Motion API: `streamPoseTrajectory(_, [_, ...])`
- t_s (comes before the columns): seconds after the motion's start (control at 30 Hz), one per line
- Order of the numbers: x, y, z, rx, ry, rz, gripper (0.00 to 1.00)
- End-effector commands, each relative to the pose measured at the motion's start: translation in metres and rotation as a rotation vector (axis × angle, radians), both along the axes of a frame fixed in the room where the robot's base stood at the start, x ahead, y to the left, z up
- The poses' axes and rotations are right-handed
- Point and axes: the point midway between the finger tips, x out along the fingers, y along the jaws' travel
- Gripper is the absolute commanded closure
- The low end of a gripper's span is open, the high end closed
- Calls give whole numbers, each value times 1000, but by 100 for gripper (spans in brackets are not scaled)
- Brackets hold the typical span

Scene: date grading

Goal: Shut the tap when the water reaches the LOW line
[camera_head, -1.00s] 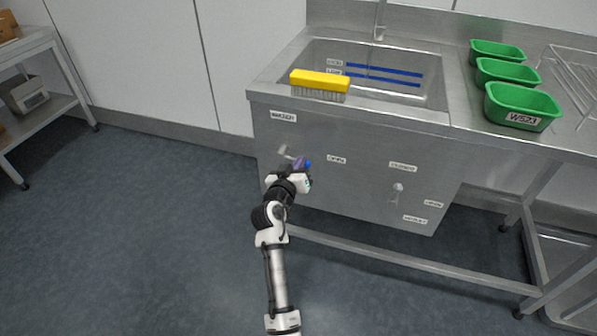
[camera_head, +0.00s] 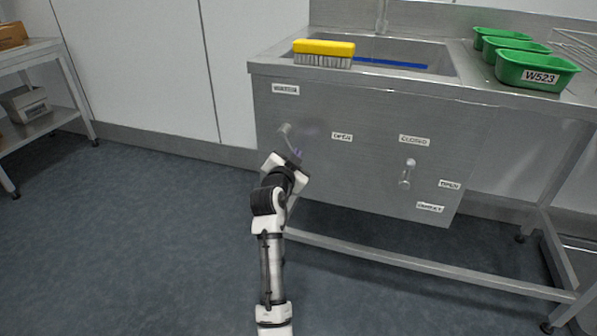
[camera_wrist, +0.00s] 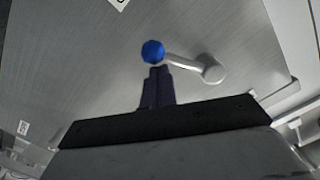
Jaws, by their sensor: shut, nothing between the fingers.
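The tap lever (camera_wrist: 184,64) with a blue ball knob (camera_wrist: 153,52) is on the sink's steel front panel. In the wrist view the lever runs sideways from its round pivot at right to the knob at left. My gripper (camera_wrist: 158,70) is shut and empty, its dark fingertips just below the knob; I cannot tell if they touch. In the head view my gripper (camera_head: 294,153) is at the left of the panel, below the lever's pivot end (camera_head: 285,129). The basin (camera_head: 440,55) shows one blue line (camera_head: 392,63) on its back wall. The water level and LOW label cannot be made out.
A second lever (camera_head: 406,175) is on the panel at right, among small labels such as CLOSED (camera_head: 413,140) and OPEN (camera_head: 341,137). A yellow brush (camera_head: 323,48) lies on the basin's front rim. Green tubs (camera_head: 537,72) stand at right. The floor in front is clear.

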Motion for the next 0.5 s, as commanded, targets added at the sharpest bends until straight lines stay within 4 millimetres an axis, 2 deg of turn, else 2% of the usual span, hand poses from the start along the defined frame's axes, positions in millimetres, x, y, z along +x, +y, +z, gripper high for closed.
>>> streamPoseTrajectory(0.03, [1,4,-9,43,-15,2,100])
streamPoseTrajectory(0.1, [2,6,-11,102,-33,2,100])
streamPoseTrajectory(0.4, [5,17,-16,306,-99,1,100])
streamPoseTrajectory(0.5, [6,20,-16,313,-101,0,100])
